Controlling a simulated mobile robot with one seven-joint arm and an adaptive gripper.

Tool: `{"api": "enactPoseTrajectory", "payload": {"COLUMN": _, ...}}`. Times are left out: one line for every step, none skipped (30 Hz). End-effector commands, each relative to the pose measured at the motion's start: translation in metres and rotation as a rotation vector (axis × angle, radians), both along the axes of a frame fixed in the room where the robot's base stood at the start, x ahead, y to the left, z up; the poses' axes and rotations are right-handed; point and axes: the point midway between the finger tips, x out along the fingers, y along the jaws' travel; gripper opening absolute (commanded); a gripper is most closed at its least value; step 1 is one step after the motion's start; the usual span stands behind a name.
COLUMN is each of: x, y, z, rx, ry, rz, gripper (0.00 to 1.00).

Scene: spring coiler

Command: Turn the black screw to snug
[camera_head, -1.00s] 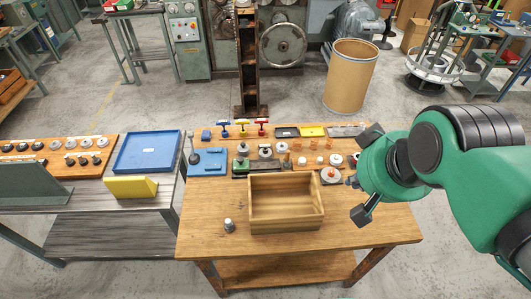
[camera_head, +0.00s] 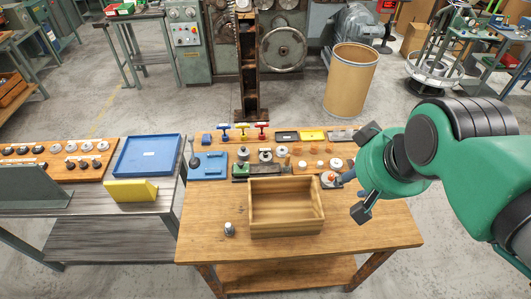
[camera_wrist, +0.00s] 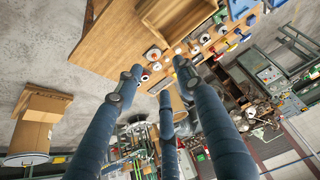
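My gripper (camera_head: 357,174) is at the right of the wooden bench (camera_head: 370,232), above its right edge. Its dark fingers are spread apart, and nothing shows between them. In the wrist view the blue fingers of the gripper (camera_wrist: 158,80) are also apart and empty, with the bench top at the upper left. I cannot pick out the black screw with certainty. A small dark piece with a pale top (camera_head: 229,229) stands on the front left of the bench, apart from my gripper. It is too small to tell what it is.
An open wooden box (camera_head: 286,235) stands mid-bench. Behind it are a blue plate with a lever (camera_head: 208,166), T-handles (camera_head: 242,130) and several discs and pegs. A blue tray (camera_head: 147,155) and yellow block (camera_head: 130,190) sit on the left table. The bench's front right is clear.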

Motion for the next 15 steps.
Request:
{"api": "enactPoseTrajectory", "payload": {"x": 0.006, "y": 0.001, "z": 0.001, "rx": -0.005, "ry": 0.008, "rz": 0.012, "gripper": 0.38}}
{"api": "enactPoseTrajectory", "payload": {"x": 0.009, "y": 0.001, "z": 0.002, "rx": -0.01, "ry": 0.011, "rz": 0.022, "gripper": 0.38}}
{"api": "enactPoseTrajectory", "payload": {"x": 0.015, "y": 0.002, "z": 0.004, "rx": -0.015, "ry": 0.018, "rz": 0.036, "gripper": 0.38}}
{"api": "enactPoseTrajectory", "payload": {"x": 0.02, "y": 0.003, "z": 0.004, "rx": -0.02, "ry": 0.023, "rz": 0.047, "gripper": 0.38}}
{"api": "enactPoseTrajectory", "payload": {"x": 0.025, "y": 0.004, "z": 0.006, "rx": -0.025, "ry": 0.028, "rz": 0.061, "gripper": 0.38}}
{"api": "enactPoseTrajectory", "payload": {"x": 0.033, "y": 0.005, "z": 0.007, "rx": -0.032, "ry": 0.037, "rz": 0.078, "gripper": 0.38}}
{"api": "enactPoseTrajectory", "payload": {"x": 0.039, "y": 0.006, "z": 0.008, "rx": -0.039, "ry": 0.043, "rz": 0.094, "gripper": 0.38}}
{"api": "enactPoseTrajectory", "payload": {"x": 0.045, "y": 0.007, "z": 0.009, "rx": -0.045, "ry": 0.049, "rz": 0.109, "gripper": 0.38}}
{"api": "enactPoseTrajectory", "payload": {"x": 0.054, "y": 0.008, "z": 0.01, "rx": -0.053, "ry": 0.058, "rz": 0.13, "gripper": 0.38}}
{"api": "enactPoseTrajectory", "payload": {"x": 0.061, "y": 0.01, "z": 0.011, "rx": -0.059, "ry": 0.064, "rz": 0.146, "gripper": 0.38}}
{"api": "enactPoseTrajectory", "payload": {"x": 0.068, "y": 0.011, "z": 0.012, "rx": -0.067, "ry": 0.071, "rz": 0.164, "gripper": 0.38}}
{"api": "enactPoseTrajectory", "payload": {"x": 0.077, "y": 0.013, "z": 0.012, "rx": -0.074, "ry": 0.079, "rz": 0.186, "gripper": 0.38}}
{"api": "enactPoseTrajectory", "payload": {"x": 0.084, "y": 0.014, "z": 0.012, "rx": -0.081, "ry": 0.087, "rz": 0.204, "gripper": 0.38}}
{"api": "enactPoseTrajectory", "payload": {"x": 0.091, "y": 0.016, "z": 0.012, "rx": -0.087, "ry": 0.093, "rz": 0.22, "gripper": 0.38}}
{"api": "enactPoseTrajectory", "payload": {"x": 0.101, "y": 0.018, "z": 0.012, "rx": -0.095, "ry": 0.101, "rz": 0.243, "gripper": 0.38}}
